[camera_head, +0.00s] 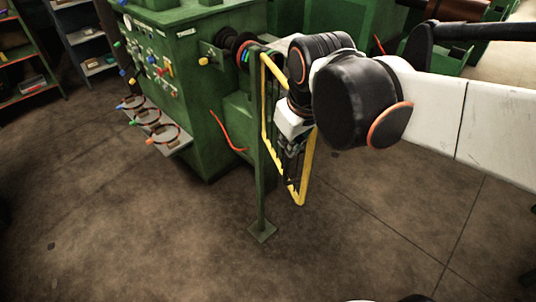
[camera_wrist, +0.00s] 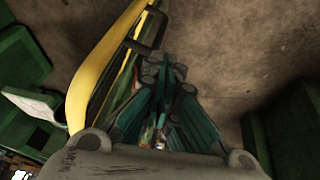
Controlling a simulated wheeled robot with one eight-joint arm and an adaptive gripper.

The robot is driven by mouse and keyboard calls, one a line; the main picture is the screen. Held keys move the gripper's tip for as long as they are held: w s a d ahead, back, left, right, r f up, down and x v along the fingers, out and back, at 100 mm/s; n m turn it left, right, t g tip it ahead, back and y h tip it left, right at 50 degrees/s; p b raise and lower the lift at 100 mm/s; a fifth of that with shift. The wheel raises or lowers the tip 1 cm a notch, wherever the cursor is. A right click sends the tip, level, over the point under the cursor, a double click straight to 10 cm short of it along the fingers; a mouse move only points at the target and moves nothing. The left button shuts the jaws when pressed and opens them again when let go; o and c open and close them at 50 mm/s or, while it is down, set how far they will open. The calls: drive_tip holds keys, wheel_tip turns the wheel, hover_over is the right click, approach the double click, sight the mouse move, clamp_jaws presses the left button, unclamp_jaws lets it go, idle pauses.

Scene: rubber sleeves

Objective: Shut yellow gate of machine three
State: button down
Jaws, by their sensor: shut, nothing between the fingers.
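The yellow gate (camera_head: 303,186) is a tall tube frame with dark bars, standing beside a green post in the head view. It juts out from the green machine (camera_head: 205,100) toward the right front, so it appears swung open. My gripper (camera_head: 291,148) is shut and empty at the gate, pointing down, and covers part of its frame and bars. In the wrist view the gate's yellow tube (camera_wrist: 97,65) runs close along the left of my gripper (camera_wrist: 160,75). I cannot tell whether they touch.
The green post (camera_head: 262,190) stands on a square floor plate just left of the gate. A shelf with rings (camera_head: 160,128) sticks out of the machine's front. Open shelves (camera_head: 25,65) stand at far left. The brown floor in front is clear.

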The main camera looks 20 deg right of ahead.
drive_tip(key=w+a+n+g+p, duration=0.4)
drive_tip(key=w+a+n, duration=0.15)
drive_tip(key=w, duration=0.35)
drive_tip(key=s+d+f+n+h+b, duration=0.1)
drive_tip(key=f+b, duration=0.1)
drive_tip(key=f, duration=0.4)
drive_tip(key=s+d+f+n+g+h+b, duration=0.1)
drive_tip(key=s+f+b, duration=0.1)
drive_tip(key=f, duration=0.4)
drive_tip(key=shift+s+d+f+n+g+b, duration=0.25)
drive_tip(key=shift+s+d+n+g+b, duration=0.05)
drive_tip(key=shift+d+n, duration=0.05)
drive_tip(key=shift+d, duration=0.1)
